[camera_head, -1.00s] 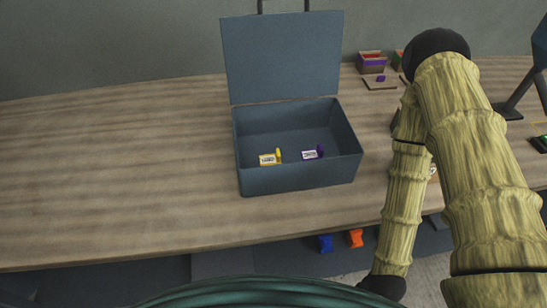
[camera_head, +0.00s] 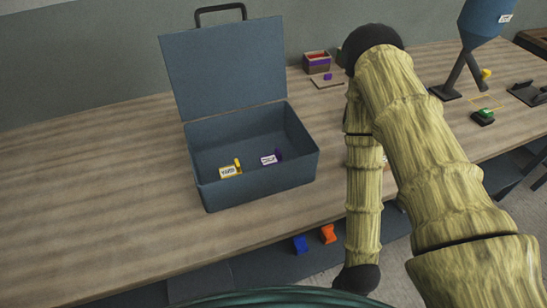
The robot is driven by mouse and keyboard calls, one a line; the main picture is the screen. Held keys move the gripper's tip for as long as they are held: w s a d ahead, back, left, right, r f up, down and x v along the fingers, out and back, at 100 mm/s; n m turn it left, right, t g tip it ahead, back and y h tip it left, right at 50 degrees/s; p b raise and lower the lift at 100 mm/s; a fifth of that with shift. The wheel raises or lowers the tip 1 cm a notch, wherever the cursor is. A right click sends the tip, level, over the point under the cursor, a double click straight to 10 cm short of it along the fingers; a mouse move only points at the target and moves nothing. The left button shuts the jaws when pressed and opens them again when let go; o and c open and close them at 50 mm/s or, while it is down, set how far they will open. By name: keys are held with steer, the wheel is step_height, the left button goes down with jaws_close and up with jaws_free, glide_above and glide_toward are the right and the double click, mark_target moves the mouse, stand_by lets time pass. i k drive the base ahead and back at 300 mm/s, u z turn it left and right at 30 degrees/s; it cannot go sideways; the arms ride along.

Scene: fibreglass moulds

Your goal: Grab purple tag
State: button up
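A small purple tag (camera_head: 269,159) with a white label lies inside an open blue-grey case (camera_head: 262,185), on its floor toward the right. A yellow tag (camera_head: 230,171) with a white label lies to its left in the same case. The case lid stands raised at the back. My arm, yellowish and bamboo-like, crosses the right half of the view, apart from the case. My gripper is not in view.
The wooden table (camera_head: 90,170) is clear left of the case. Behind stands a small box (camera_head: 316,62) beside a flat tile with a purple piece. A blue funnel stand (camera_head: 484,35) is at the right. Blue (camera_head: 300,245) and orange (camera_head: 328,234) objects lie below the table edge.

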mark_target(274, 158)
steer(key=k, duration=0.5)
steer(key=u, duration=2.95)
steer(key=k, duration=1.1)
steer(key=z, duration=1.9)
